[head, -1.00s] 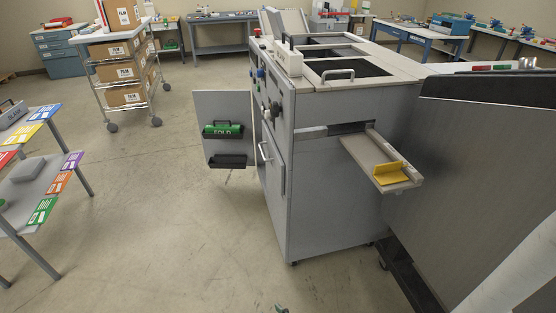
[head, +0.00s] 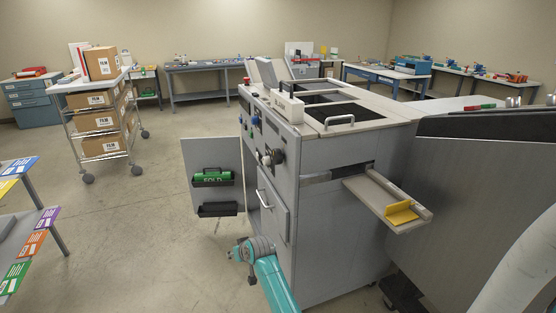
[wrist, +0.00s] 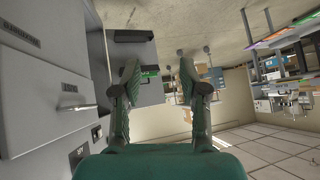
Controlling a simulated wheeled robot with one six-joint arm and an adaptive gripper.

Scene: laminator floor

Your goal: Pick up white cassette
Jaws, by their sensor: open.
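I cannot make out a white cassette for certain in either view. A green cassette (head: 212,176) marked "FOLD" sits in the upper black holder on the inside of the machine's open door (head: 198,160). The lower black holder (head: 218,209) looks empty. In the wrist view the green cassette (wrist: 150,71) shows partly behind the left finger, with a black holder (wrist: 132,36) above it. My gripper (wrist: 160,76) is open and empty, its fingers apart and pointing toward the door area. In the head view my teal arm stands in front of the machine.
The grey machine (head: 340,240) fills the centre, with a front handle (head: 265,200) and a side tray (head: 380,200) holding a yellow block (head: 400,212). A cart with boxes (head: 100,122) stands at the back left. A table with coloured cards (head: 35,243) is at left. Floor between is clear.

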